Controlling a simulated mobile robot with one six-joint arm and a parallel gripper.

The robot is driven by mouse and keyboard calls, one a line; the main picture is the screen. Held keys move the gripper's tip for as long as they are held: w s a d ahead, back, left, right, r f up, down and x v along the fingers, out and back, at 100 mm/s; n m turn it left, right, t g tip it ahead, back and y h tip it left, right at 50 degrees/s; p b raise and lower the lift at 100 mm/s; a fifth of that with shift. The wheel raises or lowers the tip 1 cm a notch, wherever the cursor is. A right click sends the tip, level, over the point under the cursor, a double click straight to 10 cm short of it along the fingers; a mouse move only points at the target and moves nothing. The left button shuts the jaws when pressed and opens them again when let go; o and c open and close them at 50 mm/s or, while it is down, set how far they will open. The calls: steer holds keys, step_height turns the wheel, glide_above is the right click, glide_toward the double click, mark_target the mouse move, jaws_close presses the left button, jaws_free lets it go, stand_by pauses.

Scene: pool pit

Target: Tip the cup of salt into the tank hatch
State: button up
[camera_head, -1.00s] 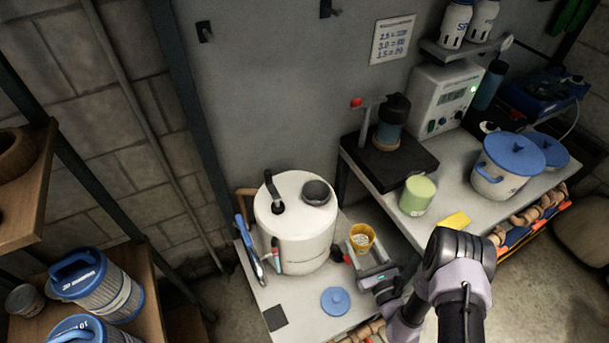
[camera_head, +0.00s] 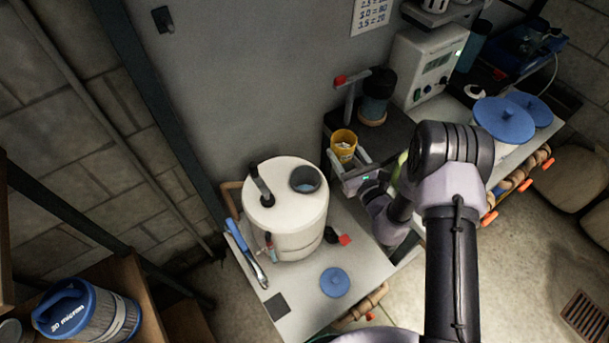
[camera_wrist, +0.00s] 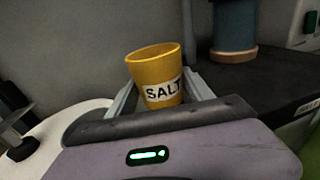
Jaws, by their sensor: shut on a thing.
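The yellow cup (camera_head: 343,148) with a SALT label is held between the fingers of my gripper (camera_head: 350,165). It is upright or nearly so, and pale contents show inside it in the head view. In the wrist view the cup (camera_wrist: 156,78) stands between the two fingers, leaning slightly. The white tank (camera_head: 285,225) stands on the low bench, with its round dark hatch (camera_head: 306,180) open on top at the right. The cup is above and to the right of the hatch in the picture, apart from it. A blue lid (camera_head: 335,282) lies on the bench in front of the tank.
A black lever handle (camera_head: 262,185) rises from the tank top. Blue-handled pliers (camera_head: 244,248) are at the tank's left. A dark stand with a jar (camera_head: 376,98) is behind the gripper. A white pot with a blue lid (camera_head: 503,120) stands on the right bench.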

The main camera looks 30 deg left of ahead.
steer(key=shift+s+a+f+n+b, duration=0.25)
steer(key=shift+s+f+n+b, duration=0.25)
steer(key=shift+n+b, duration=0.35)
steer(key=shift+s+a+r+n, duration=0.2)
steer(key=shift+r+n, duration=0.1)
steer(key=shift+n, duration=0.15)
steer(key=s+r+n+y+b, duration=0.1)
steer(key=n, duration=0.3)
steer(key=s+a+r+n+y+b, duration=0.1)
steer(key=n, duration=0.3)
steer(key=s+r+n+y+b, duration=0.1)
steer(key=n+b, duration=0.1)
steer(key=n, duration=0.2)
steer(key=shift+s+a+r+n, duration=0.1)
steer(key=shift+a+r+n, duration=0.15)
steer(key=shift+n, duration=0.05)
steer(key=shift+s+a+r+n+y+b, duration=0.35)
steer(key=shift+s+n+b, duration=0.2)
steer(key=shift+n+b, duration=0.45)
steer(key=shift+s+f+n+g+y+b, duration=0.2)
steer(key=shift+n+b, duration=0.3)
steer(key=shift+b, duration=0.5)
steer(key=shift+f+n+g+y+b, duration=0.1)
steer(key=shift+f+n+b, duration=0.3)
steer(key=shift+b, duration=0.6)
